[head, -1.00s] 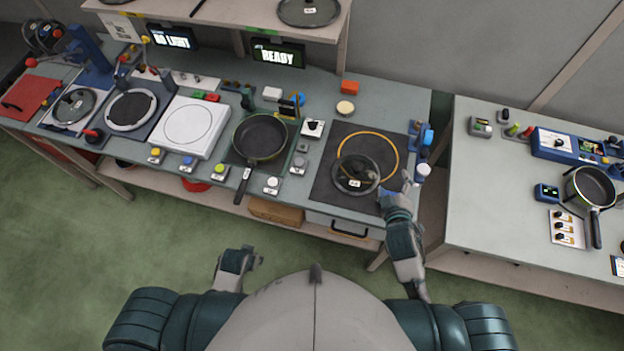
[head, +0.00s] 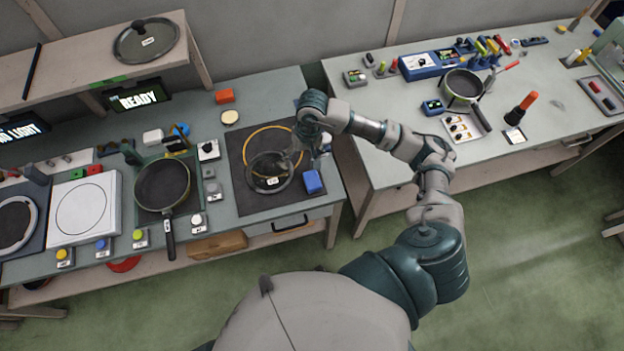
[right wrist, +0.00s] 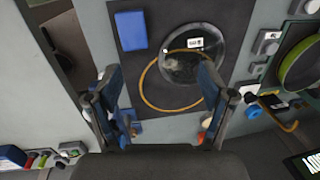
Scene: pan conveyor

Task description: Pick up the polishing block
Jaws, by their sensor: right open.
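A blue block (head: 313,182), which I take as the polishing block, lies on the right front corner of a dark mat (head: 240,150). In the right wrist view the blue block (right wrist: 131,30) is near the top, beyond the fingertips and not between them. A glass lid (head: 268,172) with a white label lies on the mat beside the block, over part of a yellow ring (head: 262,128). My right gripper (right wrist: 158,78) is open and empty above the right side of the mat. The right hand partly hides the items at the table's right end. My left gripper is out of view.
A dark pan (head: 163,185) sits left of the mat, with small button boxes near it. An orange block (head: 225,96) and a round pale pad (head: 230,117) lie behind. A gap separates this table from the right table, which holds a pot (head: 462,86).

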